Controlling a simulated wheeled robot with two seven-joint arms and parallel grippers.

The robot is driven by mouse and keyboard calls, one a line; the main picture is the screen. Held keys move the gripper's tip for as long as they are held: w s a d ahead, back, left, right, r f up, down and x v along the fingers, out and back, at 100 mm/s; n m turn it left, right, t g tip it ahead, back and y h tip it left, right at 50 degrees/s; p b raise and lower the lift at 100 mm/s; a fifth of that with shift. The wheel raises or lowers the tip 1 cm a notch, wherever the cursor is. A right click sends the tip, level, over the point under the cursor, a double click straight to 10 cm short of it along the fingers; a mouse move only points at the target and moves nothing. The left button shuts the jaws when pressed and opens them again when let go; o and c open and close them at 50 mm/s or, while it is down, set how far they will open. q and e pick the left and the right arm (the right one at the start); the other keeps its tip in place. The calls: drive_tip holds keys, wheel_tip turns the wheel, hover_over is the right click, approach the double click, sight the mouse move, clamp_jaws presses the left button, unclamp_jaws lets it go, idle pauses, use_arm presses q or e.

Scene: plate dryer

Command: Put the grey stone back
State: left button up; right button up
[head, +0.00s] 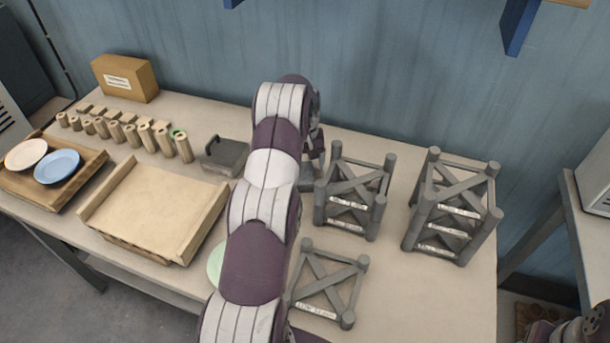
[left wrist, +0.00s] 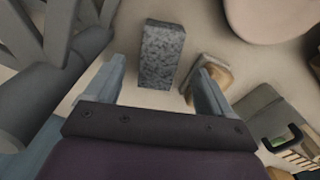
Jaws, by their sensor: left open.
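A grey speckled stone block (left wrist: 160,52) lies on the table in the left wrist view. My left gripper (left wrist: 158,80) is open. The stone lies in the gap ahead of its two fingers, and neither finger visibly grips it. In the head view my left gripper (head: 317,150) is mostly hidden behind my arm, just left of the middle grey rack. I cannot clearly make out the stone there. A smaller tan and grey block (left wrist: 210,76) lies by the right fingertip in the wrist view.
Grey racks stand close by: a middle stack (head: 348,200), a taller right stack (head: 452,210) and a low front frame (head: 328,285). A dark handled box (head: 226,156) stands left of my arm, beyond a wooden tray (head: 155,208). A pale green plate (head: 214,264) is partly hidden.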

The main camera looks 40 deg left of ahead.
sight(305, 174)
use_arm(q)
wheel_tip(305, 174, up, 4)
drive_tip(key=shift+r, duration=0.2)
wheel_tip(305, 174, up, 2)
drive_tip(key=p, duration=0.3)
drive_tip(key=shift+r, duration=0.1)
